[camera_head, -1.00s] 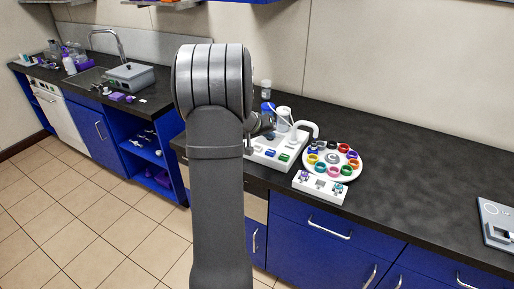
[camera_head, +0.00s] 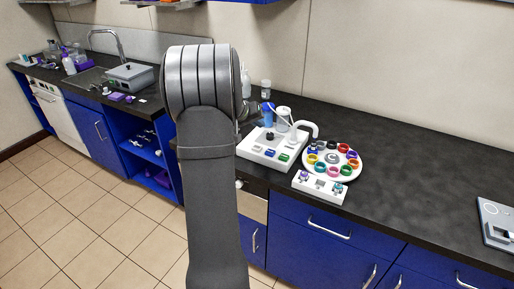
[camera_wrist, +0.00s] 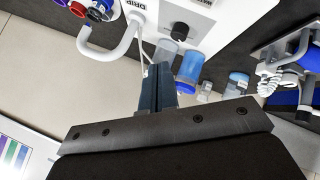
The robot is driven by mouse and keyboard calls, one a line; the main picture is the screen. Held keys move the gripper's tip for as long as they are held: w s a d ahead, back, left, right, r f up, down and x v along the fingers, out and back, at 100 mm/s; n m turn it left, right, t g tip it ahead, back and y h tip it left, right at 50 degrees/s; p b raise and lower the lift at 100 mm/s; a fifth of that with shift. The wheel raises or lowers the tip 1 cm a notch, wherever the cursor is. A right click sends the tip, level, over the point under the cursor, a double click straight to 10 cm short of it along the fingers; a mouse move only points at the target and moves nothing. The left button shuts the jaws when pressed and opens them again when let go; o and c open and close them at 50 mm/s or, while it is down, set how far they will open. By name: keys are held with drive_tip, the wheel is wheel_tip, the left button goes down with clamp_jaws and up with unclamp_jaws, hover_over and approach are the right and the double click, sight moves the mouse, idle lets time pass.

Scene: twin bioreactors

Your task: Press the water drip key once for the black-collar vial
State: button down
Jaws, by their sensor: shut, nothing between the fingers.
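A white dispenser (camera_head: 262,158) with a curved spout (camera_head: 305,127) stands on the counter in the head view. Its top bears a blue key (camera_head: 268,151), a green key (camera_head: 284,157) and a black knob (camera_head: 270,136). A round white carousel (camera_head: 350,176) beside it holds several vials with coloured collars; a dark collar (camera_head: 321,145) sits at its back, but I cannot tell if it is black. In the wrist view, my gripper (camera_wrist: 158,72) is shut and empty, near the dispenser's spout (camera_wrist: 110,50) and its "DRIP" marking (camera_wrist: 138,4).
A small white rack (camera_head: 320,195) stands before the carousel. A blue-liquid bottle (camera_wrist: 190,66) and clear containers (camera_wrist: 237,83) stand near the dispenser. The counter (camera_head: 420,180) to the right is mostly bare. A sink and a grey appliance (camera_head: 130,76) are at the left.

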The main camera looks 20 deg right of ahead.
sight(255, 148)
drive_tip(key=shift+w+a+r, duration=0.45)
drive_tip(key=shift+a+r, duration=0.05)
drive_tip(key=shift+f, duration=0.15)
drive_tip(key=shift+f, duration=4.25)
drive_tip(key=shift+f, duration=0.1)
drive_tip(key=shift+f, duration=0.35)
drive_tip(key=shift+f, duration=0.4)
drive_tip(key=shift+r, duration=0.85)
